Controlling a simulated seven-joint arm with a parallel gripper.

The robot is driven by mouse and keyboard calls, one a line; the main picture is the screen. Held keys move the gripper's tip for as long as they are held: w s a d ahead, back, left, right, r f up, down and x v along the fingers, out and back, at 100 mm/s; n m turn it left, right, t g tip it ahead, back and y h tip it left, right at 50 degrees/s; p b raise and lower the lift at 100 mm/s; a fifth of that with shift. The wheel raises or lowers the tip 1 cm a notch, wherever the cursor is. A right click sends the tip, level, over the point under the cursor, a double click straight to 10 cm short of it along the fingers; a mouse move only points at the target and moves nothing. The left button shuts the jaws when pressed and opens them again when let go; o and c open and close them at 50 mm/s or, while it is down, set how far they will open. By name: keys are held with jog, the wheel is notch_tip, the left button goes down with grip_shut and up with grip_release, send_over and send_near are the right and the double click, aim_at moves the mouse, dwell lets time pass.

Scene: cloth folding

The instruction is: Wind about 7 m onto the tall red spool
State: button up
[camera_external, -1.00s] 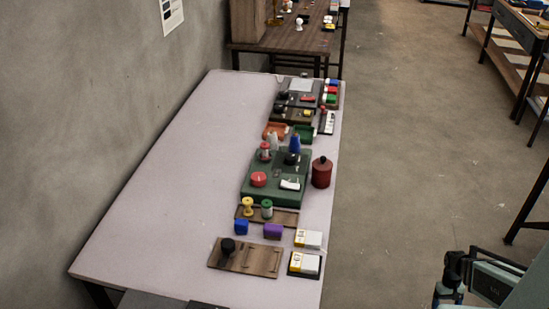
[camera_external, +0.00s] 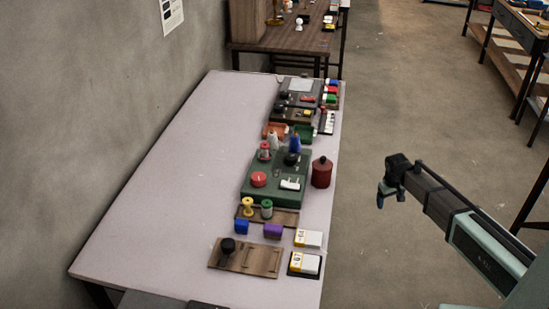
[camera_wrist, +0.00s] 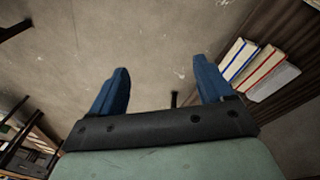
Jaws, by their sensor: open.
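A small red and white spool-like piece (camera_external: 264,152) stands at the back left of a green machine base (camera_external: 262,197) on the long table. A yellow spool (camera_external: 248,205) and a green-and-white spool (camera_external: 267,208) stand on a wooden rack in front of it. I cannot tell for sure which piece is the tall red spool, and no thread is clear at this size. My gripper (camera_external: 385,191) is open and empty, off the table's right side above the floor. Its two blue fingers are spread in the wrist view (camera_wrist: 162,88).
A dark red lidded canister (camera_external: 321,173) stands at the base's right. A red round button (camera_external: 258,179) is on the base. A wooden board with a black knob (camera_external: 228,246) and white-yellow boxes (camera_external: 308,239) lie nearer. The table's left half (camera_external: 170,180) is clear.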

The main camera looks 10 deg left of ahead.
jog(key=w+a+r+n+t+y, duration=0.1)
jog(key=w+a+r, duration=0.2)
jog(key=a+r, duration=0.75)
jog(key=w+a+r+n+t, duration=0.1)
jog(key=w+a+r, duration=0.1)
jog(key=a+r, duration=0.85)
notch_tip(320, 180, up, 12)
jog(key=m+g, duration=0.1)
jog(key=g, duration=0.3)
send_over(259, 176)
notch_tip(259, 176, down, 13)
jog(key=shift+f, duration=0.1)
jog(key=shift+c, duration=0.4)
